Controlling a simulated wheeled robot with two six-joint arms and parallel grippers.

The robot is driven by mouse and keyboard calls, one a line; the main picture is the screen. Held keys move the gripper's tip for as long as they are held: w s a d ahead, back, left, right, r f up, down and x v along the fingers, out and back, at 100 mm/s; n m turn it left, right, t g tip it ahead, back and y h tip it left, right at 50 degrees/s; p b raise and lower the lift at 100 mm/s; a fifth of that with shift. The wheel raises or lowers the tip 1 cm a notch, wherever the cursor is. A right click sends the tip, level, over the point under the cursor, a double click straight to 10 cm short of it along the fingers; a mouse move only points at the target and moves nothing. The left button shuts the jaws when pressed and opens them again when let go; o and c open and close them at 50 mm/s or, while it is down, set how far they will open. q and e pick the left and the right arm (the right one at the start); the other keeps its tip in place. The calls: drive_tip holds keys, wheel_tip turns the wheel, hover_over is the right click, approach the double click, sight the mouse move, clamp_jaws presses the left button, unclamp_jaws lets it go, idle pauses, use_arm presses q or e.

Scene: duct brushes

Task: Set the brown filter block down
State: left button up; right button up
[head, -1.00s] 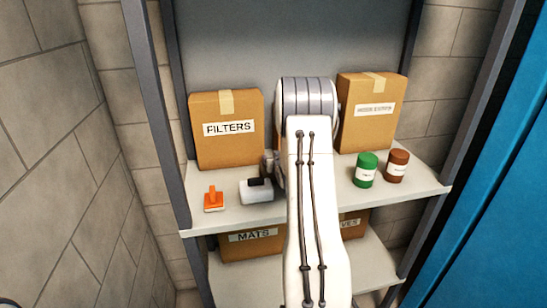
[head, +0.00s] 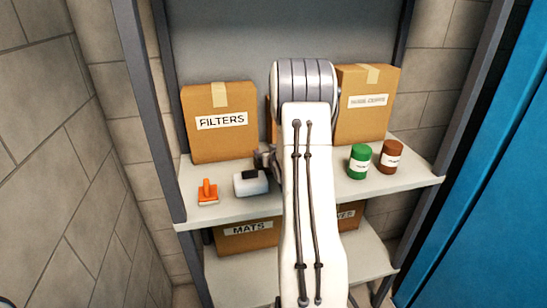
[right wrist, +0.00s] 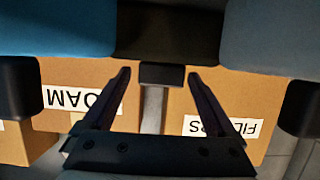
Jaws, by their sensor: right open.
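The brown filter block (right wrist: 166,30) shows dark at the top centre of the right wrist view, which is upside down. Its black grip (right wrist: 162,74) lies between the fingertips of my right gripper (right wrist: 159,73). The fingers are spread, with a gap on both sides of the grip. In the head view my own arm hides the block, and only a grey part of the right gripper (head: 265,158) shows beside the arm. Whether the block's underside rests fully on the shelf (head: 225,210) is hidden. My left gripper is not in view.
A pale block with a black grip (head: 250,183) and an orange brush (head: 207,192) stand left of my arm. A blue block (right wrist: 55,28) is on the brown block's other side. Green (head: 359,162) and brown (head: 390,157) cans stand right. Cartons, including FILTERS (head: 220,140), line the back.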

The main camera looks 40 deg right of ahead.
drive_tip(key=b+v, duration=0.1)
drive_tip(key=v, duration=0.8)
drive_tip(key=shift+s, duration=0.1)
